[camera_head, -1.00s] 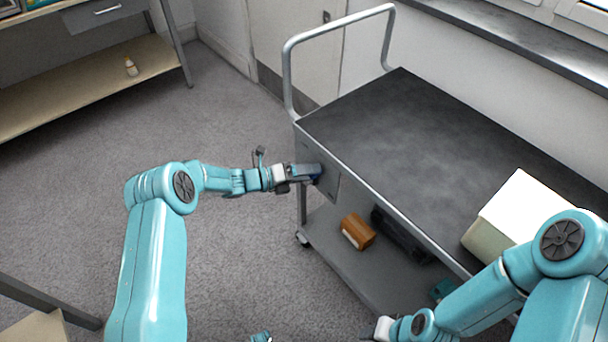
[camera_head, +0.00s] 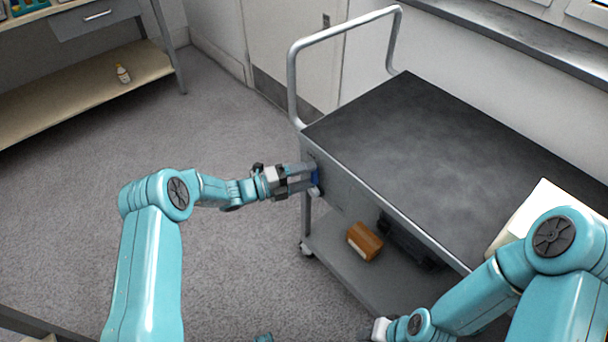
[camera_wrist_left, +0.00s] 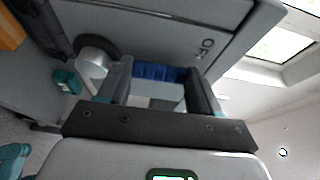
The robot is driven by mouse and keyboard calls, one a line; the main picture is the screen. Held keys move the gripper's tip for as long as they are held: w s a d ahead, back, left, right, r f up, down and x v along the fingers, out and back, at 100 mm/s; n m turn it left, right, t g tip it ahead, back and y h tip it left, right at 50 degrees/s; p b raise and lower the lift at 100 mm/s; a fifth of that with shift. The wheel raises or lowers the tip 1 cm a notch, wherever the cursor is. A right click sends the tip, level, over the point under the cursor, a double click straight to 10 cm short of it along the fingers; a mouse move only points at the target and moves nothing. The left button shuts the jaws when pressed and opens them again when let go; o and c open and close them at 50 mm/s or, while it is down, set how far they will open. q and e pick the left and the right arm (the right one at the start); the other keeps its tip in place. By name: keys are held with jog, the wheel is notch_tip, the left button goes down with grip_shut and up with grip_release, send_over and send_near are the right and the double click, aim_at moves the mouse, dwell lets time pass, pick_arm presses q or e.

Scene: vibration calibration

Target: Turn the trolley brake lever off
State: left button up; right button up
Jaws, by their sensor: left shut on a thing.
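The grey trolley (camera_head: 400,135) stands right of centre in the head view. The brake lever's blue ribbed grip (camera_wrist_left: 160,72) lies between my left fingers in the left wrist view; it also shows as a small blue patch (camera_head: 316,177) at the trolley's near left end. My left gripper (camera_head: 312,179) is shut on this blue grip, its fingers in line with the end panel. A grey pivot with a dark ring (camera_wrist_left: 95,50) sits beside it. Dark lettering beginning "OF" (camera_wrist_left: 203,48) is on the panel. My right gripper (camera_head: 374,331) is low in the head view, its fingers unclear.
On the trolley's lower shelf lie an orange-brown box (camera_head: 364,241) and a dark case (camera_head: 408,243). A pale box (camera_head: 543,205) stands on top at the right, partly behind my right arm. A shelf unit (camera_head: 90,85) is at the far left; the floor between is clear.

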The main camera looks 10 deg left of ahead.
pick_arm(q)
jog(key=o, duration=1.5)
jog(key=v, duration=1.6)
jog(key=shift+s+a+p, duration=0.1)
jog(key=shift+p, duration=0.25)
